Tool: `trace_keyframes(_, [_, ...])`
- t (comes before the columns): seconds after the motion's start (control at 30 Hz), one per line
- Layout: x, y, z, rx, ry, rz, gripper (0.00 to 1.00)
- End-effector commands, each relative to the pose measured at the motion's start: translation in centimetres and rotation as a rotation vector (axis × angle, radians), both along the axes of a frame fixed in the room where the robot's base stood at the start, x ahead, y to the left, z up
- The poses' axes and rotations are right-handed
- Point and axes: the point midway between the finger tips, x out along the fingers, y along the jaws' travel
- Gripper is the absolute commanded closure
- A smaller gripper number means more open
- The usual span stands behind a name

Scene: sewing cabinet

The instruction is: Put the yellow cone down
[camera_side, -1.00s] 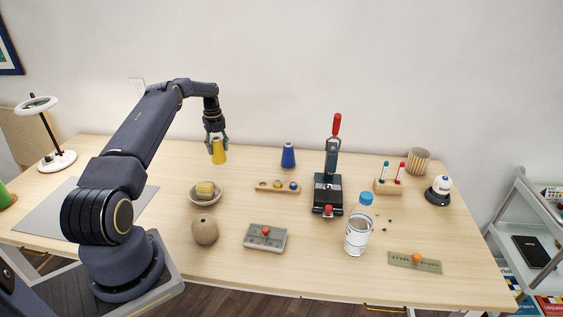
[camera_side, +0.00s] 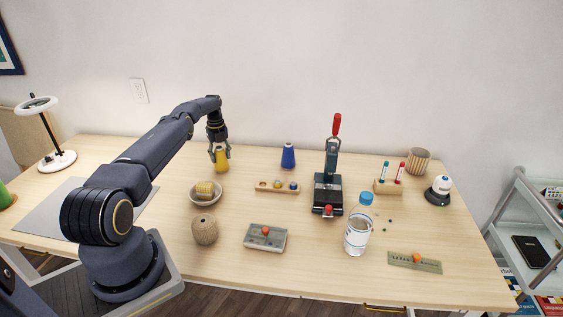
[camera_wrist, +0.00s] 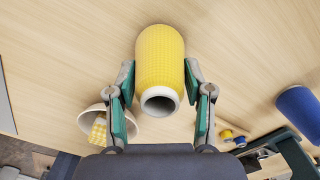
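The yellow cone (camera_side: 221,161) stands upright, low over the tabletop behind the bowl. Its base looks at or very near the table, but I cannot tell whether it touches. My gripper (camera_side: 220,153) comes down from above with one finger on each side of the cone. In the wrist view the yellow cone (camera_wrist: 160,60) fills the space between my fingertips (camera_wrist: 160,72), its white open top toward the camera.
A bowl with a yellow item (camera_side: 207,201) stands just in front of the cone. A twine ball (camera_side: 204,230) is nearer the front. To the right are a blue cone (camera_side: 288,156), a wooden bobbin holder (camera_side: 265,187) and a press (camera_side: 329,194). The table between the two cones is clear.

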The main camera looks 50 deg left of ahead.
Motion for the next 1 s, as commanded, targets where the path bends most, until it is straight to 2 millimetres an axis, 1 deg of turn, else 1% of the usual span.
trace_keyframes(0.03, [0.0, 0.0, 0.0, 0.0, 0.0, 0.0, 0.44])
trace_keyframes(0.2, [0.0, 0.0, 0.0, 0.0, 0.0, 0.0, 0.26])
trace_keyframes(0.23, [0.0, 0.0, 0.0, 0.0, 0.0, 0.0, 0.24])
trace_keyframes(0.53, [0.0, 0.0, 0.1, 0.0, 0.0, 0.0, 0.24])
trace_keyframes(0.63, [0.0, 0.0, 0.6, 0.002, -0.001, 0.0, 0.24])
trace_keyframes(0.77, [0.1, 0.1, 2.9, 0.003, -0.002, 0.0, 0.24])
trace_keyframes(1.0, [0.1, 0.1, 8.4, 0.002, -0.002, 0.001, 0.24])
